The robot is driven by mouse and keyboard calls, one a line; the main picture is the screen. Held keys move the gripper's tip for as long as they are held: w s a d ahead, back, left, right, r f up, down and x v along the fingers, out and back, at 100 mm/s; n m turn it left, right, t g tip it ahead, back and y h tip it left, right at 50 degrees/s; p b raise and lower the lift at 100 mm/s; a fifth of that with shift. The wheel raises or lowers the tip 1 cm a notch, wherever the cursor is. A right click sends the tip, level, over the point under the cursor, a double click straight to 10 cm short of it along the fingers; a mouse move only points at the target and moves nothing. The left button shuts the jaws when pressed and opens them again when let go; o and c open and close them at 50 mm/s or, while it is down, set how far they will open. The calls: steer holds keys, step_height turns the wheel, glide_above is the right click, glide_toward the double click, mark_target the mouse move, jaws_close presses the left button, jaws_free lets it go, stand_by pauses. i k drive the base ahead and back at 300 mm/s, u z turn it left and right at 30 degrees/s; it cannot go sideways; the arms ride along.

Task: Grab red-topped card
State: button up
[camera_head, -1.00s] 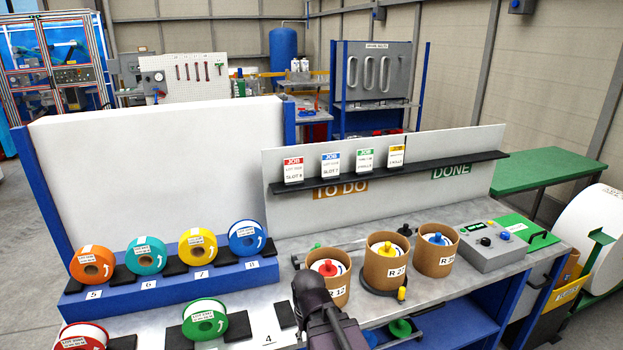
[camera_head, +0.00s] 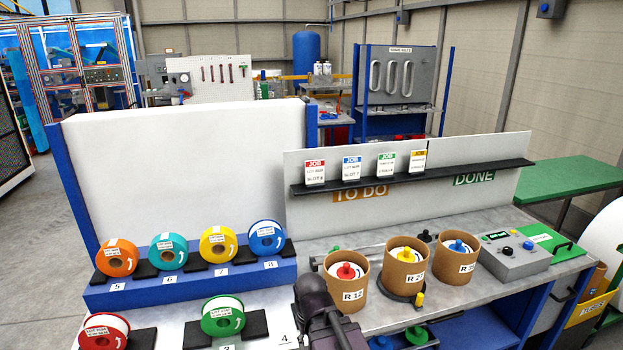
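The red-topped card (camera_head: 315,173) stands upright at the left end of the black shelf (camera_head: 410,178), above the "TO DO" label. It reads "JOB" on its red band, with small text below that looks like a slot number. To its right stand a blue-topped card (camera_head: 352,168), a green-topped card (camera_head: 387,164) and a yellow-topped card (camera_head: 417,161). My dark arm shows at the bottom centre, below and apart from the card. The gripper's fingers cannot be made out, so its opening is hidden.
Three brown tubs with red, yellow and blue knobs stand on the bench, the nearest being R 12 (camera_head: 346,293). Coloured reels, such as the orange reel (camera_head: 117,258), stand at left. A grey control box (camera_head: 513,256) sits at right. Space before the cards looks clear.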

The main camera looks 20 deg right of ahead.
mark_target(314, 169)
steer(key=i, duration=0.9)
steer(key=z, duration=0.05)
